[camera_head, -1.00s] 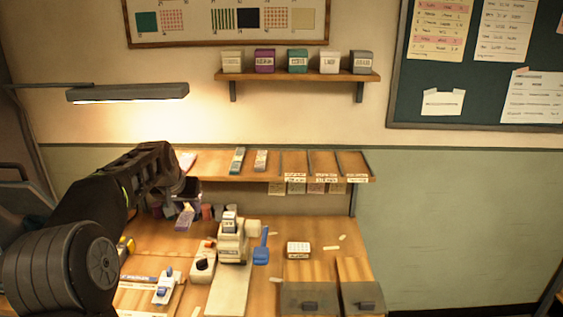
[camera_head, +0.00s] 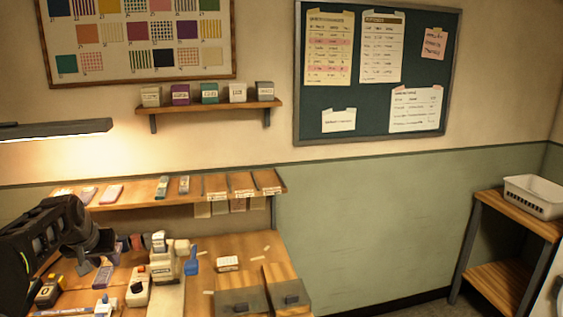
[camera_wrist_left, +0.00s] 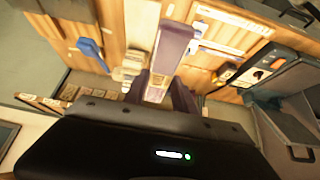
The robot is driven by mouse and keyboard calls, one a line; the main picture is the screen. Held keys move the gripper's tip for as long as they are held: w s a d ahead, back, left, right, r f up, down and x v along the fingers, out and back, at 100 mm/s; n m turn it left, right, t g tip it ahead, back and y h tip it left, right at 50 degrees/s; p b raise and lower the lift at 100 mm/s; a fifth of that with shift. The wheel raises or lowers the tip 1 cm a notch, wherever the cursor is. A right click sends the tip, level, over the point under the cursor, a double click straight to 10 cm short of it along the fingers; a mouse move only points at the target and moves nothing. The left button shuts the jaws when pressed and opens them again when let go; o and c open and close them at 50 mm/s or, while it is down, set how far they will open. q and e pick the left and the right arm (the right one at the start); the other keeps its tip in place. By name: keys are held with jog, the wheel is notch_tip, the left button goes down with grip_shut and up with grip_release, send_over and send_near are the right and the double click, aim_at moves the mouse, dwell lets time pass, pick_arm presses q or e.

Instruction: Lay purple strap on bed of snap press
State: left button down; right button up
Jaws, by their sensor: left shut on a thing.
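My left gripper (camera_head: 96,264) is at the lower left of the head view, above the bench. It is shut on the purple strap (camera_head: 103,276), which hangs below it. In the left wrist view the strap (camera_wrist_left: 172,50) sticks out from between the fingers. The snap press (camera_head: 161,262) is cream with a blue handle (camera_head: 192,260) and stands to the right of the strap. Its long pale bed (camera_head: 168,298) runs toward the front of the bench. The strap is apart from the bed. My right gripper is not in view.
A yellow-and-black item (camera_head: 48,292) lies further left. A low shelf (camera_head: 140,202) spans the bench's back.

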aim_at(105, 271)
pick_arm(q)
jog(key=shift+s+r+n, duration=0.25)
jog(key=shift+s+n, duration=0.05)
jog(key=shift+w+a+f, duration=0.1)
jog(key=shift+a, duration=0.05)
jog(key=shift+n+y, duration=0.3)
jog(key=shift+n, duration=0.4)
jog(key=f, duration=0.4)
jog(key=shift+s+d+f, duration=0.15)
jog(key=shift+s+d, duration=0.05)
jog(key=shift+d, duration=0.15)
jog(key=s+d+f+m+h, duration=0.1)
jog(key=d+f, duration=0.1)
jog(key=d, duration=0.7)
jog(key=s+d+f+m+b, duration=0.1)
jog(key=s+d+f+m, duration=0.1)
jog(key=d, duration=0.7)
jog(key=s+d+f+m+h+b, duration=0.1)
jog(key=s+d+f+m, duration=0.1)
jog(key=d, duration=0.8)
jog(key=shift+f+h, duration=0.3)
jog(key=shift+f, duration=0.4)
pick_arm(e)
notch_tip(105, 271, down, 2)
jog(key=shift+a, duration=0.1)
pick_arm(q)
jog(key=shift+s, duration=0.15)
jog(key=s, duration=0.3)
jog(key=shift+s, duration=0.15)
